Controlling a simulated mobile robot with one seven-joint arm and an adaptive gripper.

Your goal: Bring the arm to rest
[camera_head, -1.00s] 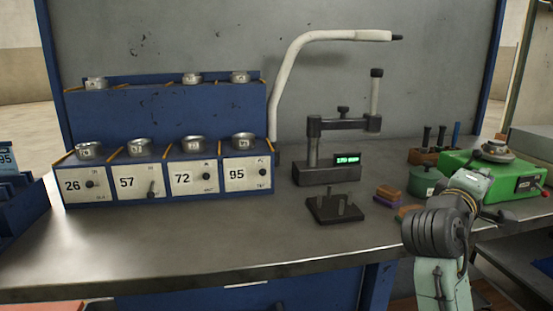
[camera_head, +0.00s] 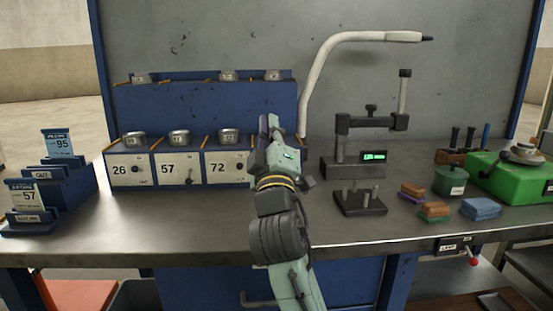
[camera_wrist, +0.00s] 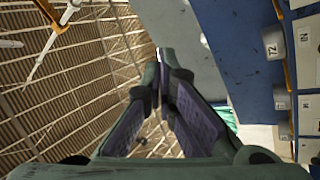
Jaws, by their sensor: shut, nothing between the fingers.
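My arm rises from the bottom middle of the head view, over the front of the bench. My gripper (camera_head: 268,127) points up and away, in front of the blue cabinet, and hides the drawer to the right of drawer 72. In the wrist view my gripper (camera_wrist: 165,70) shows its two dark fingers meeting at the tips. It is shut and empty. The wrist view looks up past the fingers to the roof, with the cabinet on its side at the right.
The blue cabinet (camera_head: 200,108) carries several metal cups. Right of my arm stand the gauge with a green display (camera_head: 374,156), a black pegged base (camera_head: 360,203), coloured blocks (camera_head: 434,212), a green pot (camera_head: 450,180) and a green machine (camera_head: 510,179). A card rack (camera_head: 62,205) is left. The bench front (camera_head: 180,230) is clear.

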